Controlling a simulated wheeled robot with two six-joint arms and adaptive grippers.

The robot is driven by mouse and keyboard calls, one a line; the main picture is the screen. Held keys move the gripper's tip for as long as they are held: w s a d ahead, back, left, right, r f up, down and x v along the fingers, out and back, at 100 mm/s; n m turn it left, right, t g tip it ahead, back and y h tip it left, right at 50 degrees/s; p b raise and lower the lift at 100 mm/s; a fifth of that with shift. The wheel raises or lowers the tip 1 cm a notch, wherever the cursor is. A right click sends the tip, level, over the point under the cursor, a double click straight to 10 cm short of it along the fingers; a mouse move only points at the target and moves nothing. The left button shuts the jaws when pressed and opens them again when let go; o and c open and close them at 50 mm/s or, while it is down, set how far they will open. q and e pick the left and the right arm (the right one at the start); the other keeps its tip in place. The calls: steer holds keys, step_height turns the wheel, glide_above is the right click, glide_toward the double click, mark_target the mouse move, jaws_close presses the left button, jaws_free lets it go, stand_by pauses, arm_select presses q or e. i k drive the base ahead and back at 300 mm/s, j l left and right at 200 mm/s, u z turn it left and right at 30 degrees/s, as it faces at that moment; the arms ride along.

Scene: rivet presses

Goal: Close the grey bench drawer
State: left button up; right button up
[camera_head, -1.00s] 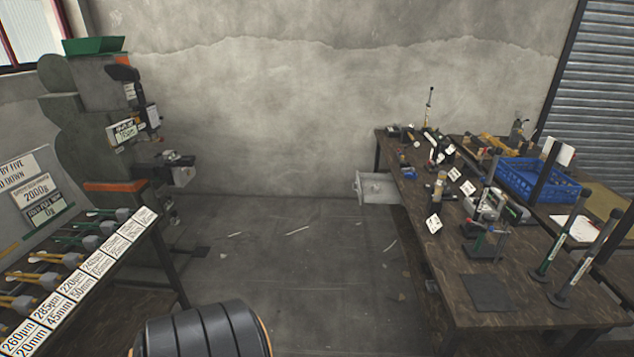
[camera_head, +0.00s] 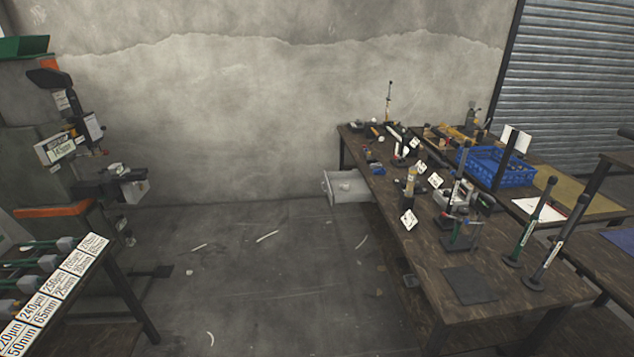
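The grey bench drawer (camera_head: 349,188) sticks out from the left side of the dark wooden workbench (camera_head: 436,268), near its far end. It is pulled open, and a small pale item lies inside it. Its front panel faces left, toward the open floor. Neither of my grippers shows in the head view, so I cannot see their state.
A large green-grey press (camera_head: 45,170) stands at the left, beside a rack table with labelled cards (camera_head: 62,288). The floor (camera_head: 270,270) between it and the workbench is clear apart from scraps. A blue crate (camera_head: 497,177) and several hand tools stand on the bench.

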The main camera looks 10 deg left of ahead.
mark_target(359, 192)
steer(key=i+j, duration=0.75)
steer(key=i, duration=0.15)
